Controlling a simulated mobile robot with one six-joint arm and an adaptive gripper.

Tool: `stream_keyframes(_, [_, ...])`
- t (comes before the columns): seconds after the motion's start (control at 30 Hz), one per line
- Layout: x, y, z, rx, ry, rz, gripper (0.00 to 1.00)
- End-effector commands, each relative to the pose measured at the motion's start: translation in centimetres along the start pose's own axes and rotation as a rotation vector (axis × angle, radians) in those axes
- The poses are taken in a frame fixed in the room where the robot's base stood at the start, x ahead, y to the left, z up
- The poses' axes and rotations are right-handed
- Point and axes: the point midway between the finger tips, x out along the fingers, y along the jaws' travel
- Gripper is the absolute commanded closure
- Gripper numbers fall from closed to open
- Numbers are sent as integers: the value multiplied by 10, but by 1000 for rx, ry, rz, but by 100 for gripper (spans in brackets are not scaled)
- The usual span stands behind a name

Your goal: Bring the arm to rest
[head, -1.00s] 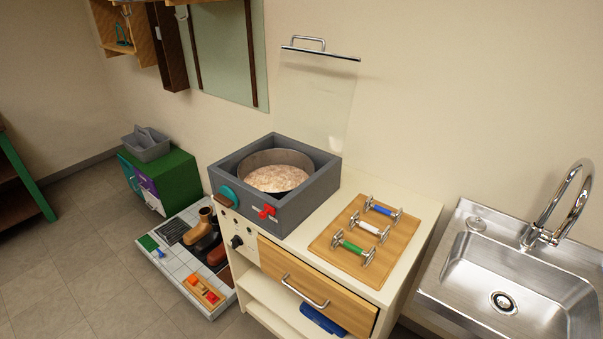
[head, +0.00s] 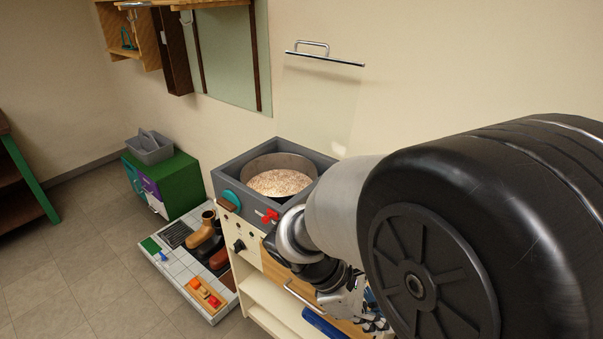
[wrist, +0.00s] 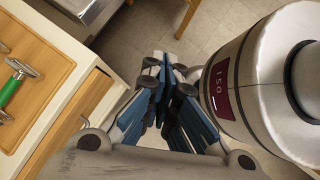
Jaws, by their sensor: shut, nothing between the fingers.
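My gripper (wrist: 166,85) shows in the wrist view with its blue-padded fingers together and nothing between them. It hangs beside the front of the cream cabinet, with the tiled floor beyond its fingertips. In the head view my arm crosses the right half of the picture and reaches down in front of the drawer. Only part of the gripper shows there, low by the cabinet front. The arm hides the sink and most of the wooden board in that view.
A grey box (head: 232,197) with a round pan (head: 279,181) stands on the cabinet. The wooden board (wrist: 40,48) with a green-handled piece (wrist: 12,88) lies on the cabinet top. A tiled tray (head: 172,262) with boots is on the floor left. Open floor (head: 75,270) lies farther left.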

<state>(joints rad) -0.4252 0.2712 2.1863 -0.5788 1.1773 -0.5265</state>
Motion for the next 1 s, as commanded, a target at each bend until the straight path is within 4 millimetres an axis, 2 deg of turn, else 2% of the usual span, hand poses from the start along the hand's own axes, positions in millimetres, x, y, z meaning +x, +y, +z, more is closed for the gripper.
stream_keyframes(0.03, [-7, -6, 14, 112, 68, -12, 100])
stream_keyframes(0.2, [-26, -31, 45, 464, 280, -64, 100])
stream_keyframes(0.4, [-48, -58, 71, 870, 532, -126, 100])
stream_keyframes(0.6, [-67, -78, 85, 1200, 752, -180, 100])
stream_keyframes(0.8, [-76, -86, 90, 1354, 865, -209, 100])
stream_keyframes(1.0, [-77, -86, 90, 1373, 879, -214, 100])
